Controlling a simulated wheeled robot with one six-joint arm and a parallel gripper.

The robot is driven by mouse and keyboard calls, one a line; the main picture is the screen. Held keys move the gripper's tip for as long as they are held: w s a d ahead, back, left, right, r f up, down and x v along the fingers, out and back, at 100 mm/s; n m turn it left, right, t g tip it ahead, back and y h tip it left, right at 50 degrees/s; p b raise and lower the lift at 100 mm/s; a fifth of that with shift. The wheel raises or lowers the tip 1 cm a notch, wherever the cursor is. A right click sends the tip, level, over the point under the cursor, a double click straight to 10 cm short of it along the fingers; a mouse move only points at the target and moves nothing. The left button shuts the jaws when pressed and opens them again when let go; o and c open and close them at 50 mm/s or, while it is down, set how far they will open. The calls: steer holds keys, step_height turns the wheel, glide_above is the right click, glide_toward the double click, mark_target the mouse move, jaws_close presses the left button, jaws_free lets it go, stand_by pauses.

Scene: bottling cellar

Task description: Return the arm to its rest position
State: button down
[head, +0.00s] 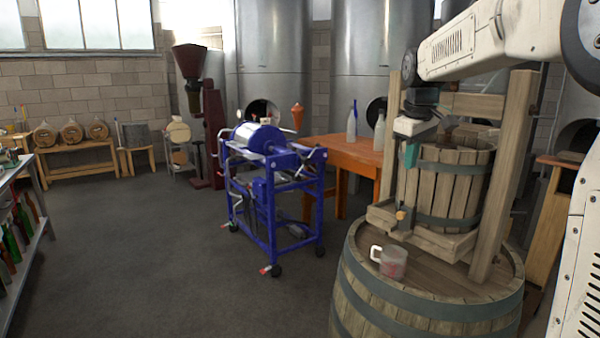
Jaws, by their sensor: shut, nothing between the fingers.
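My arm comes in from the upper right of the head view. My gripper (411,153) hangs from its end, fingers pointing down, in front of the wooden basket press (463,182). The gripper is shut with nothing between its fingers. It is above and apart from a clear mug (393,262) with a white handle and some reddish content. The mug stands upright on the barrel top, below the press spout (401,216). My forearm hides part of the press frame's top.
The press stands on a large barrel (430,305). A blue wheeled machine (272,195) stands left of it, with an orange table (348,152) holding bottles behind. Steel tanks (281,60) line the back. A bottle shelf (22,230) is at far left. The floor (140,245) between is clear.

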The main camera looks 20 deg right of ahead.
steer(key=s+a+f+m, duration=0.1)
steer(key=s+a+f, duration=0.3)
steer(key=s, duration=0.7)
steer(key=s+a+f+m, duration=0.1)
steer(key=s+a+f, duration=0.4)
steer(key=s, duration=0.5)
steer(key=s+a+f+m+g+y, duration=0.1)
steer(key=s+a+f, duration=0.3)
steer(key=s+a, duration=0.4)
steer(key=s+m, duration=0.1)
steer(key=s, duration=0.2)
steer(key=shift+s+a+f, duration=0.15)
steer(key=shift+s+a, duration=0.2)
